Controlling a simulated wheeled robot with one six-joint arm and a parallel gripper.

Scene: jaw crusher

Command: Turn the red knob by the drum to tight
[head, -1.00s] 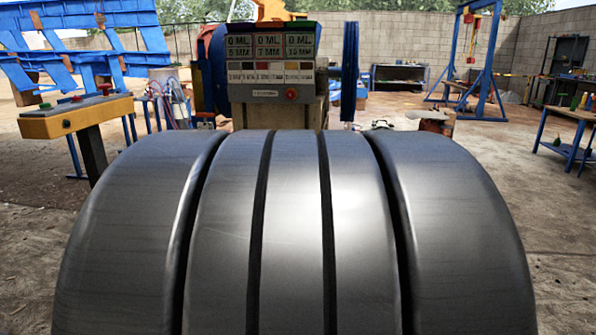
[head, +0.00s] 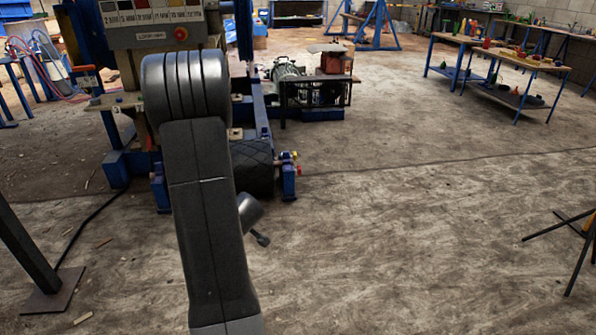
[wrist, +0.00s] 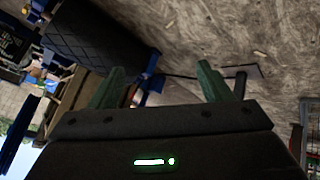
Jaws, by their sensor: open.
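A black drum with a diamond-textured surface (head: 252,172) lies low at the crusher's base in the head view, partly behind my arm. A small red knob-like part (head: 298,170) sits at its right end on a blue bracket (head: 289,184), with a yellow part just above it. The drum also shows at the upper left of the wrist view (wrist: 95,38). My gripper (wrist: 157,85) is open and empty, its two green fingers apart. The drum lies beyond the left finger. I cannot make out the red knob in the wrist view.
A control panel (head: 150,20) with a red button is above the drum. A tripod foot (head: 580,235) is at the right edge. The floor right of the drum is clear.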

